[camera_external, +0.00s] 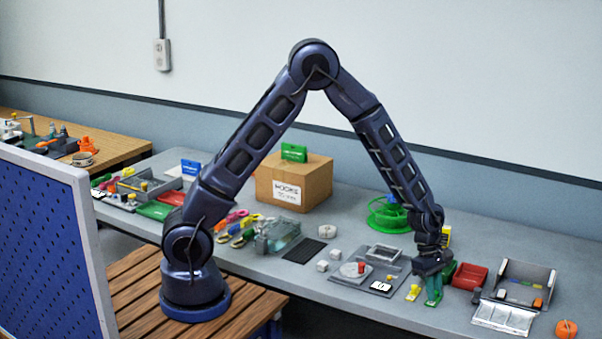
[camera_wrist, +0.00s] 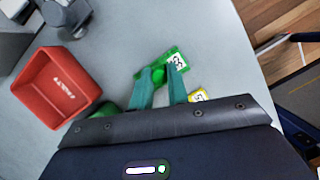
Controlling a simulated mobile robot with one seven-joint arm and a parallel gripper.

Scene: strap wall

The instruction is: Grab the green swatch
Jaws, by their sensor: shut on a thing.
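The green swatch (camera_wrist: 178,58), a small flat green piece with a white marked label, shows in the wrist view at the fingertips. My gripper (camera_wrist: 163,78) has teal fingers and is shut on the swatch, with the labelled end sticking out to the right. In the external view my gripper (camera_external: 433,294) points down at the front part of the grey table, and its fingers largely hide the swatch. I cannot tell whether the swatch touches the table.
A yellow swatch (camera_external: 413,293) lies just left of my gripper; it also shows in the wrist view (camera_wrist: 198,95). A red bin (camera_external: 470,276) stands to the right, beside a grey open box (camera_external: 525,284). A dark green object (camera_wrist: 104,109) lies near the fingers.

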